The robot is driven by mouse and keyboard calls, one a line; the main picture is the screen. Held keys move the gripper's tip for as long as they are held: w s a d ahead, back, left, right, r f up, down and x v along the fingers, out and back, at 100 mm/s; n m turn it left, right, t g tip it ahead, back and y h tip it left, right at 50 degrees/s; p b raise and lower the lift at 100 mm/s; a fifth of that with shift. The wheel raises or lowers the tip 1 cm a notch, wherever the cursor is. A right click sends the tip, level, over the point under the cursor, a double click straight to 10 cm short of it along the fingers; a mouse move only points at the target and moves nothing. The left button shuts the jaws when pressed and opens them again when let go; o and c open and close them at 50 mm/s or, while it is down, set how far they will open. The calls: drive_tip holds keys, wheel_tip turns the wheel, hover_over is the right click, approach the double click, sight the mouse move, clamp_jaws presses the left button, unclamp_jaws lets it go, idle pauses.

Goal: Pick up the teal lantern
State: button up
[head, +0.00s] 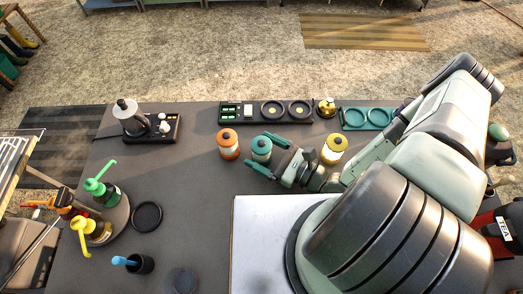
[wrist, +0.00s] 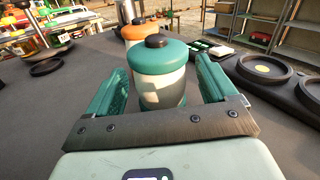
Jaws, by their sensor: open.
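The teal lantern (head: 261,148) stands upright on the dark tabletop, between an orange lantern (head: 228,140) on its left and a yellow lantern (head: 334,146) farther right. In the wrist view the teal lantern (wrist: 160,75) has a teal top with a black knob and a pale body. My gripper (head: 269,160) is open and comes at it from the right in the head view. In the wrist view its two teal fingers (wrist: 160,85) stand on either side of the lantern, with gaps visible on both sides. The lantern's lower part is hidden behind the gripper's front plate.
The orange lantern (wrist: 138,32) stands just behind the teal one. A black tray (head: 256,112) with round recesses and a teal tray (head: 367,118) lie along the far edge. Pump bottles (head: 103,190) stand at the left. The tabletop left of centre (head: 190,215) is mostly clear.

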drive_tip(key=shift+w+a, duration=0.15)
drive_tip(key=shift+a, duration=0.05)
drive_tip(key=c, duration=1.1)
